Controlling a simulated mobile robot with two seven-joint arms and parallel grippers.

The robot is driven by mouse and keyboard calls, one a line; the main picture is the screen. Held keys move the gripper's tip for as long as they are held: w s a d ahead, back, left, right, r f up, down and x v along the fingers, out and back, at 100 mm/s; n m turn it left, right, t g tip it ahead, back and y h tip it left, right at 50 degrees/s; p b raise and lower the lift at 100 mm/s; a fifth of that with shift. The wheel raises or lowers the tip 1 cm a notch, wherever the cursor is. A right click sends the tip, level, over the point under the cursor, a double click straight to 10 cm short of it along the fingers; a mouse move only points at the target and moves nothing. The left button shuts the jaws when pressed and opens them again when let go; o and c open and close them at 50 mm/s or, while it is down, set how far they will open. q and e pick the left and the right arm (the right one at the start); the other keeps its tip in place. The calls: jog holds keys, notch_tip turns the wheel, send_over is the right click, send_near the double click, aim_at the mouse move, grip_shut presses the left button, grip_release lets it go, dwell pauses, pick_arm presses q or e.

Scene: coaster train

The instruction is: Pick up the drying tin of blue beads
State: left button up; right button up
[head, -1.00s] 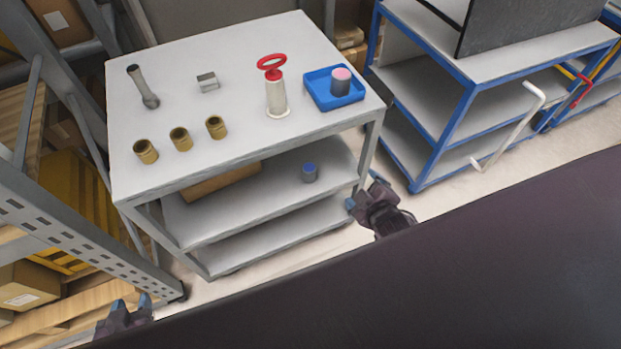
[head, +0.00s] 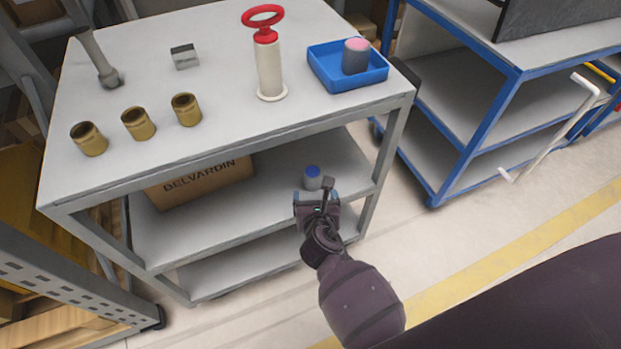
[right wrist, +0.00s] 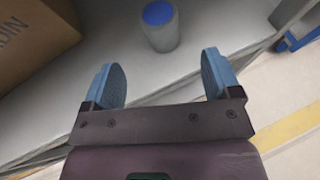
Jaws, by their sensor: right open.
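The tin of blue beads (head: 312,178) is a small grey cylinder with a blue top. It stands upright on the cart's middle shelf (head: 210,232), near the right front post. It also shows in the right wrist view (right wrist: 160,25), ahead of the fingers and a little above centre. My right gripper (head: 317,194) is at the front edge of that shelf, just short of the tin. In the right wrist view its two blue fingers (right wrist: 163,80) are apart with nothing between them. My left gripper is outside the view.
A cardboard box (head: 202,184) lies left of the tin on the same shelf. The cart's top (head: 190,85) hangs above, holding several brass cups, a red-handled press (head: 268,65) and a blue tray (head: 370,78) with a pink-topped tin (head: 356,55). A post (head: 388,150) stands right.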

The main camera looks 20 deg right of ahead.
aim_at(313, 182)
jog(key=b+x, duration=0.1)
jog(key=x, duration=0.3)
jog(key=shift+w+f, duration=0.25)
jog(key=shift+w, duration=0.05)
jog(key=shift+w+d+f+b, duration=0.2)
jog(key=shift+w+b, duration=0.2)
jog(key=shift+w, duration=0.15)
jog(key=shift+w+d+f, duration=0.1)
jog(key=shift+w+f, duration=0.15)
jog(key=b+x, duration=0.1)
jog(key=x, duration=0.2)
jog(key=shift+f+b, duration=0.3)
jog(key=shift+b, duration=0.1)
jog(key=shift+w+d, duration=0.2)
jog(key=shift+w, duration=0.25)
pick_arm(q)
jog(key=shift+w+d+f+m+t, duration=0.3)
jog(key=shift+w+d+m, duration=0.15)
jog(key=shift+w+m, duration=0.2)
pick_arm(e)
jog(key=shift+w+r, duration=0.1)
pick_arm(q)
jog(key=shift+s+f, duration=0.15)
pick_arm(e)
jog(key=c, duration=1.1)
